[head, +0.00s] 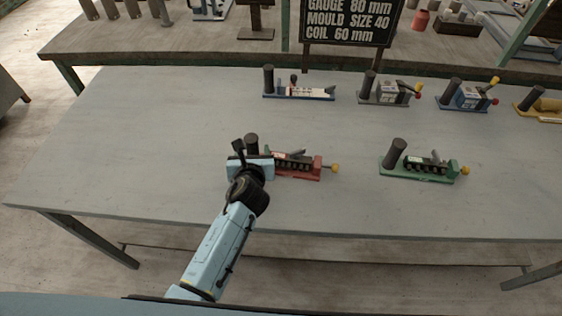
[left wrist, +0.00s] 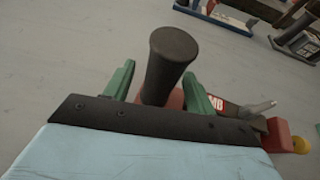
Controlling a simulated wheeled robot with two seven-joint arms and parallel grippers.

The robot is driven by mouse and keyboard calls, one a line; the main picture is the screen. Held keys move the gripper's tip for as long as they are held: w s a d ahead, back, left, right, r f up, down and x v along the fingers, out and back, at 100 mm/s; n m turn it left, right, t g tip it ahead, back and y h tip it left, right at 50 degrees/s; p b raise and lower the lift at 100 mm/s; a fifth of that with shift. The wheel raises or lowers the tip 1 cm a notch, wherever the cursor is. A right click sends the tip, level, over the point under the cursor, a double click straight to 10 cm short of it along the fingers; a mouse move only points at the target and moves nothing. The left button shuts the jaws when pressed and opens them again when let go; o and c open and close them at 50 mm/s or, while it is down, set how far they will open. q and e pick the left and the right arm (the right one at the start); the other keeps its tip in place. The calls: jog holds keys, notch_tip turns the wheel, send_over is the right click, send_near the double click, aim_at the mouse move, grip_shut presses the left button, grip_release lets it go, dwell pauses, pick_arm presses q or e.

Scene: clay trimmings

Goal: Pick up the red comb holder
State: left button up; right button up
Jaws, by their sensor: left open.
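The red comb holder (head: 308,172) lies on the grey table, left of centre in the head view, with a dark row of teeth, a yellow knob at its right end and a dark upright post at its left end. My left gripper (head: 245,150) is over that left end and hides part of it. In the left wrist view the dark post (left wrist: 168,62) stands between the two green fingers of my left gripper (left wrist: 160,84), which are open on either side of it. The holder's red end also shows there (left wrist: 282,135). My right gripper is not in view.
A similar green holder (head: 420,178) lies to the right. A blue-based holder (head: 300,94), a grey one (head: 388,97), a blue one (head: 466,99) and a yellow one (head: 543,106) stand along the back. The table's (head: 110,150) left part is bare.

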aim_at(252, 146)
pick_arm(q)
jog(key=shift+c, duration=0.4)
grip_shut()
jog(key=shift+w+r, duration=0.1)
notch_tip(252, 146, up, 9)
jog(key=p, duration=0.4)
jog(key=shift+r, duration=0.2)
jog(key=shift+f+b, duration=1.45)
jog(key=shift+f, duration=1.5)
jog(key=shift+f, duration=0.1)
